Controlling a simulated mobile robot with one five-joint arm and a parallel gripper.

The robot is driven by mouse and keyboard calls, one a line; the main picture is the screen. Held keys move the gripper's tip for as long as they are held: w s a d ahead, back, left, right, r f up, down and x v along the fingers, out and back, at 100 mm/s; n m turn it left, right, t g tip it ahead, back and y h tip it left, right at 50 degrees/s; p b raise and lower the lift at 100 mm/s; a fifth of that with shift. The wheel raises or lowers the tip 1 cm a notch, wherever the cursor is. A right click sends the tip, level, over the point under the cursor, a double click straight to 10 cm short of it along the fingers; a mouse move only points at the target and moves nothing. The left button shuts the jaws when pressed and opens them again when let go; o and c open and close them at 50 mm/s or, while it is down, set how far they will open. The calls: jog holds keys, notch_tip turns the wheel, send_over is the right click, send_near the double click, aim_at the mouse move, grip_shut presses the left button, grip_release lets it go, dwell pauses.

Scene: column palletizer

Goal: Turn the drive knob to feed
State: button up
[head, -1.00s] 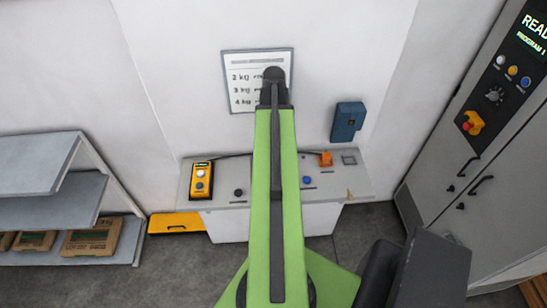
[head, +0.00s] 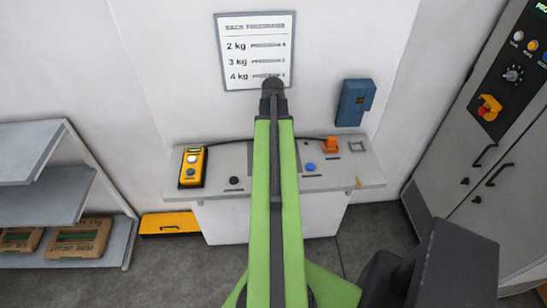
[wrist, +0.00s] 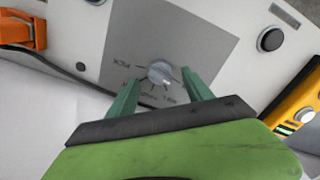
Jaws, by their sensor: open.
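The drive knob (wrist: 161,72) is a small round grey knob on a grey square plate (wrist: 195,42) in the wrist view. Printed labels sit around its lower and left sides, upside down or blurred, and I cannot read for certain which one it points to. My gripper (wrist: 160,79) is open, its two green fingers on either side of the knob. I cannot tell whether they touch it. In the head view my arm hides both the knob and my gripper.
The console (head: 215,172) also carries a yellow handheld unit (head: 192,167), a black button (head: 234,181), a blue button (head: 310,167) and an orange part (head: 330,145). A blue box (head: 355,102) and a sign (head: 253,30) are on the wall. Shelves (head: 35,205) stand left, a cabinet (head: 450,125) right.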

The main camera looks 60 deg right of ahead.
notch_tip(320, 180, down, 3)
jog(key=shift+r+b, duration=0.1)
jog(key=shift+b, duration=0.6)
jog(key=shift+r, duration=0.1)
grip_shut()
